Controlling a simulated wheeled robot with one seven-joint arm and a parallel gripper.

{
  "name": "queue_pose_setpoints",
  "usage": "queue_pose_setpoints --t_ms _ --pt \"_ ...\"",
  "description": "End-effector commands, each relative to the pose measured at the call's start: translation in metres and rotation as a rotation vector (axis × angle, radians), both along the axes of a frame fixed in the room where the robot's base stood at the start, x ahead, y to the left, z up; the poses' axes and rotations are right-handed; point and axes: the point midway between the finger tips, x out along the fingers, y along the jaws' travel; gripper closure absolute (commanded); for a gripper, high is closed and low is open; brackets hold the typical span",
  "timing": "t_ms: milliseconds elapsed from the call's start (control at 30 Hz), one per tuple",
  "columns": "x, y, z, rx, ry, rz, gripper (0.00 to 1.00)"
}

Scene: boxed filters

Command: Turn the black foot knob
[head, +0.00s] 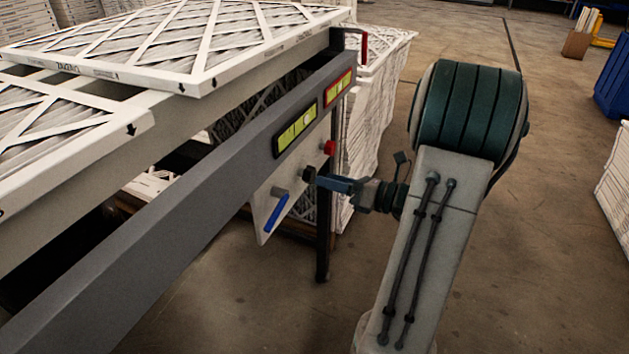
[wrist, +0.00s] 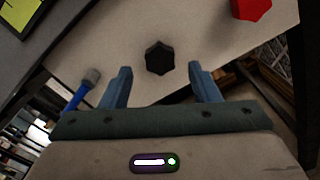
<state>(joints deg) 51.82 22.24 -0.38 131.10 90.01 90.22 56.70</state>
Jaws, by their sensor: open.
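The black knob (wrist: 160,57) is a dark hexagonal knob on a pale panel (wrist: 115,40). In the wrist view it lies just beyond and between my fingertips, with a gap on either side. My gripper (wrist: 159,80) is open, its two blue fingers apart and empty. In the head view my gripper (head: 328,183) points left at the panel, close to the black knob (head: 309,174). The head view does not show clearly whether the fingers touch the knob.
A red knob (head: 329,147) sits above the black one, and a blue-handled lever (head: 275,212) is below left. A grey beam (head: 190,180) with two yellow-green level gauges runs above the panel. Boxed filters (head: 200,45) lie on top.

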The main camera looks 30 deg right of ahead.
Motion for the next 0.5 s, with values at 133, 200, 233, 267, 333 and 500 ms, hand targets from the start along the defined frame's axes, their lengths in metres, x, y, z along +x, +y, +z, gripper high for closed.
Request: queue_pose_setpoints --t_ms 133,200,233,267,333,500 --pt "0.021 0.017 -0.002 -0.001 0.0 0.004 0.44" --pt "0.027 0.021 -0.002 -0.001 0.0 0.003 0.44" --pt "0.029 0.023 -0.001 -0.002 -0.001 0.001 0.44" --pt "0.031 0.025 -0.001 -0.002 -0.001 0.001 0.44" --pt "0.035 0.027 -0.001 -0.002 0.0 0.002 0.44" --pt "0.037 0.029 0.0 -0.001 0.0 0.0 0.44"
